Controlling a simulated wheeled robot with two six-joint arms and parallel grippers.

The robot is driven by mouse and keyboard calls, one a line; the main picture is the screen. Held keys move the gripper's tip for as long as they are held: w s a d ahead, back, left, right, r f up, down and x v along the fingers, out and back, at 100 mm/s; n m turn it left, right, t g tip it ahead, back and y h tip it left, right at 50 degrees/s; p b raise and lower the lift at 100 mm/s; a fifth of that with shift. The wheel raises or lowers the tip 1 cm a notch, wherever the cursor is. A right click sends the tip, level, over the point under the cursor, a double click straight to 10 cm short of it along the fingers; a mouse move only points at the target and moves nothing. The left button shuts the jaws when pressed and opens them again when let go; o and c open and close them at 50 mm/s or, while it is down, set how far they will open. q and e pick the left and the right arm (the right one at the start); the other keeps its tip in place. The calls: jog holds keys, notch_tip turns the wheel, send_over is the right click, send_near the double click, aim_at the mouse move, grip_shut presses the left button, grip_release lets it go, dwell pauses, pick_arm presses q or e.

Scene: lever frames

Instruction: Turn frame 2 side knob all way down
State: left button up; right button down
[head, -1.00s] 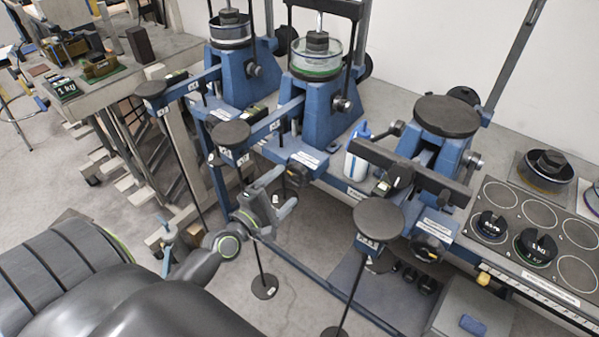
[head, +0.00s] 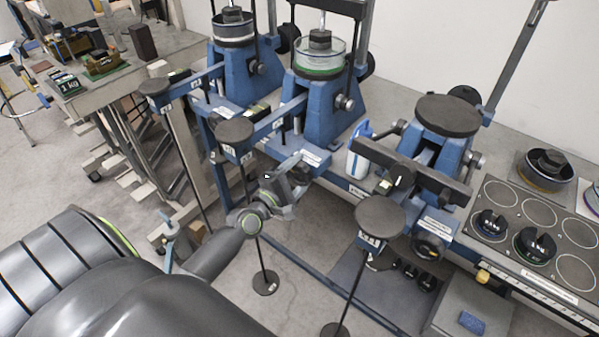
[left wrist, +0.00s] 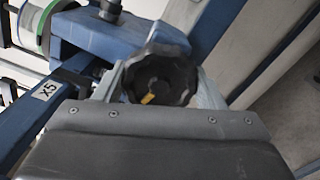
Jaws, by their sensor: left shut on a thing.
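The middle blue lever frame (head: 318,108) carries a clear dish with a green ring (head: 320,60). My left gripper (head: 291,182) is at the front beam of this frame, below its white label. In the left wrist view a black lobed knob (left wrist: 160,78) with a yellow mark sits between the two grey fingers of my left gripper (left wrist: 163,85). The fingers are shut on it, one at each side. The yellow mark points down and slightly left in that view. In the head view the gripper mostly hides the knob. My right gripper is not in view.
A round black pad (head: 234,131) on a lever arm stands left of my left gripper. Another black pad (head: 380,215) stands to the right. A white and blue bottle (head: 358,155) is behind. A third frame (head: 440,135) and a weight tray (head: 545,215) lie right.

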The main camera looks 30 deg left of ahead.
pick_arm(q)
jog(key=shift+n, duration=0.3)
jog(key=o, duration=1.1)
jog(key=shift+o, duration=1)
jog(key=shift+w, duration=0.15)
jog(key=shift+s+a+b, duration=0.15)
jog(key=shift+s, duration=1.4)
jog(key=shift+s+a+b, duration=0.1)
jog(key=shift+s+b, duration=0.05)
jog(key=shift+s, duration=1.35)
jog(key=shift+f, duration=0.1)
